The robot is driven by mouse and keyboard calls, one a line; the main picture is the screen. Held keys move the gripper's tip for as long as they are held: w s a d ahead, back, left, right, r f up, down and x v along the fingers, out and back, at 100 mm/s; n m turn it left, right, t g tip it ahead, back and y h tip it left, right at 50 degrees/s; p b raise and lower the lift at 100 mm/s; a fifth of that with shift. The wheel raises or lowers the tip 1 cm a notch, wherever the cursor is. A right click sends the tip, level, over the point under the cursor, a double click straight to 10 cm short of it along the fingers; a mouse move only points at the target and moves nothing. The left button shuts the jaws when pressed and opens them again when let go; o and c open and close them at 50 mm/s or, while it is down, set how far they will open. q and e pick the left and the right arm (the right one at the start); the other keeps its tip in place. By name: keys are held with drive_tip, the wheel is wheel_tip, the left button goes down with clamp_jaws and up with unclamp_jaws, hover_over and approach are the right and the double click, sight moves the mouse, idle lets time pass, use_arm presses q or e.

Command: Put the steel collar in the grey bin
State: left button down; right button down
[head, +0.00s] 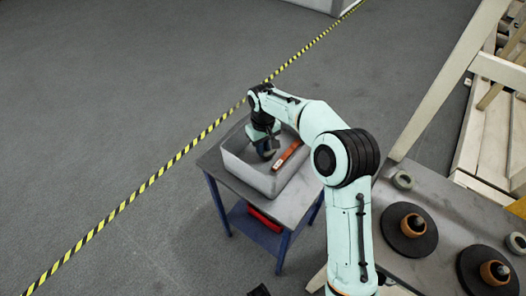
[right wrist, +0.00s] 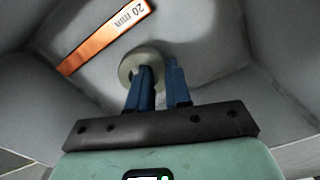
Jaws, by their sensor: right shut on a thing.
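My right gripper (head: 266,150) reaches down inside the grey bin (head: 238,171), between its walls. In the right wrist view the blue fingers of my right gripper (right wrist: 160,72) are shut on the steel collar (right wrist: 129,66), a pale ring at the fingertips. Part of the ring is hidden behind the fingers. Whether it touches the bin floor is not clear. In the head view the gripper hides the collar. My left gripper does not show.
An orange bar marked "20 mm" (head: 287,154) lies in the bin beside my gripper. The bin stands on a small table (head: 290,208) with blue legs.

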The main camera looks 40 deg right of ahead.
drive_tip(key=shift+f, duration=1.2)
drive_tip(key=shift+f, duration=0.2)
drive_tip(key=c, duration=1.1)
unclamp_jaws()
drive_tip(key=shift+o, duration=0.2)
wheel_tip(320, 180, up, 12)
drive_tip(key=p, duration=0.2)
drive_tip(key=shift+r, duration=0.25)
